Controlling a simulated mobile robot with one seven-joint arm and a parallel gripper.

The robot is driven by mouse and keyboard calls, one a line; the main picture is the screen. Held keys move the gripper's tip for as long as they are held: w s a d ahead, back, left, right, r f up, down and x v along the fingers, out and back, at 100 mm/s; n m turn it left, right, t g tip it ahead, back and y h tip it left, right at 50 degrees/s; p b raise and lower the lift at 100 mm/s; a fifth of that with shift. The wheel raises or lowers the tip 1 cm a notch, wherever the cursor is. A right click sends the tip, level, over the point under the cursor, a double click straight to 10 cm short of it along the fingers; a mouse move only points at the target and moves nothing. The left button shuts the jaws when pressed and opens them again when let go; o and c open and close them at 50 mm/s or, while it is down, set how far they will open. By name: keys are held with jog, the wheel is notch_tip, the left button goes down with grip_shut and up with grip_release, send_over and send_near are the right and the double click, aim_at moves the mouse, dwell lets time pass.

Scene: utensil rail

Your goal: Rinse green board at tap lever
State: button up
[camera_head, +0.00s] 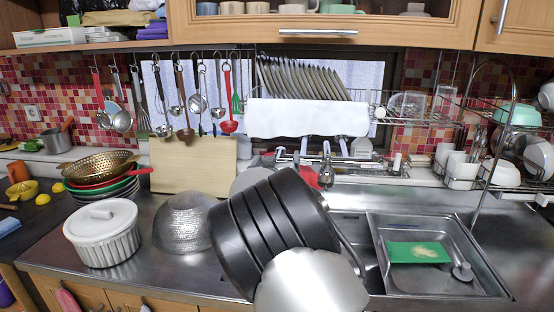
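The green board (405,252) lies in the right sink basin (380,228), with a pale, worn-looking patch on its surface. Metal tap fittings (326,172) stand at the back of the sink, left of the board. I cannot clearly tell which part is the lever. A dark, banded body with a silver rounded part, seemingly my arm, fills the lower middle and hides part of the left sink area. I cannot make out my gripper's fingers, so its distance from the board does not show.
A glass bowl (184,222), a white lidded pot (103,232) and stacked bowls with a gold colander (100,165) stand on the left counter. Utensils hang from the rail behind. A drain plug (462,271) lies right of the board. Dish racks (462,182) stand at the back right.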

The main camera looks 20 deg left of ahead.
jog(key=shift+o, duration=0.6)
jog(key=shift+s, duration=0.25)
jog(key=v, duration=1.7)
jog(key=shift+p, duration=0.4)
jog(key=shift+d, duration=0.1)
